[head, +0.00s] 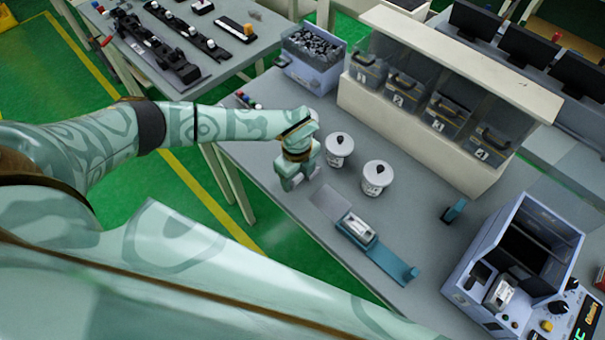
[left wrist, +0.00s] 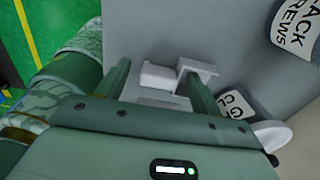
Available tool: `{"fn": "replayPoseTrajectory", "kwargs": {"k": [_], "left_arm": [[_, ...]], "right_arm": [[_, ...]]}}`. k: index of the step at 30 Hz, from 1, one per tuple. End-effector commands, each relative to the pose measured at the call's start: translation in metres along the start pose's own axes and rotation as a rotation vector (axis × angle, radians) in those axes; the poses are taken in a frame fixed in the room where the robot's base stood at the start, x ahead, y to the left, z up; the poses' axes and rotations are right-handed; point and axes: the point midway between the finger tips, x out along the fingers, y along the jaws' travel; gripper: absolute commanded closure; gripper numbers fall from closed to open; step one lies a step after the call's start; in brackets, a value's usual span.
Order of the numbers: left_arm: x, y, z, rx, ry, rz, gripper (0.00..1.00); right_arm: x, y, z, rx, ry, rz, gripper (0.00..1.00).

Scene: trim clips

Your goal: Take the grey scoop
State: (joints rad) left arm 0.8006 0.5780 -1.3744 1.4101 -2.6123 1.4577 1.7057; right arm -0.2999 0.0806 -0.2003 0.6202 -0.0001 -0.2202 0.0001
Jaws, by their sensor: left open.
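My left gripper (head: 290,180) is low over the grey table, left of two white lidded canisters. In the left wrist view my left gripper (left wrist: 158,78) is open, with one finger on each side of a pale grey piece. This piece looks like the grey scoop (left wrist: 160,78), with a blocky part and a bent part near the right finger. The gripper body hides its lower part. I cannot tell whether the fingers touch it. In the head view the gripper covers that spot, and I cannot make out the scoop. My right gripper is not in view.
The canisters (head: 338,150) and (head: 376,179) stand close to the gripper's right. A teal fixture (head: 385,262) lies in front. Behind are a bin of dark parts (head: 310,60) and a shelf (head: 455,65) with numbered bins. A machine (head: 520,260) stands at right.

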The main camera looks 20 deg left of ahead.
Motion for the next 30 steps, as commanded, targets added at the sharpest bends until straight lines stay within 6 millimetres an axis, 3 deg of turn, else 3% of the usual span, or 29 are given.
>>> {"fn": "replayPoseTrajectory", "kwargs": {"k": [7,12,23,26,30], "left_arm": [[0.002,0.0,0.0,0.001,0.0,-0.001,0.36],[0.001,0.0,0.0,0.001,0.0,-0.001,0.83],[-0.002,-0.001,0.0,0.001,0.0,-0.002,0.83],[-0.011,-0.001,0.0,0.001,0.0,-0.003,0.83],[-0.039,0.005,0.001,0.002,0.0,-0.003,0.83]], "right_arm": [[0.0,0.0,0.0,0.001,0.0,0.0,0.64],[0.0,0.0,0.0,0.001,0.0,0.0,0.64],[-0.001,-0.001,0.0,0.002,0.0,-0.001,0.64],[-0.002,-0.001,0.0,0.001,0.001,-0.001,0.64],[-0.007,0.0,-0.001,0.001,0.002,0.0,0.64]]}}
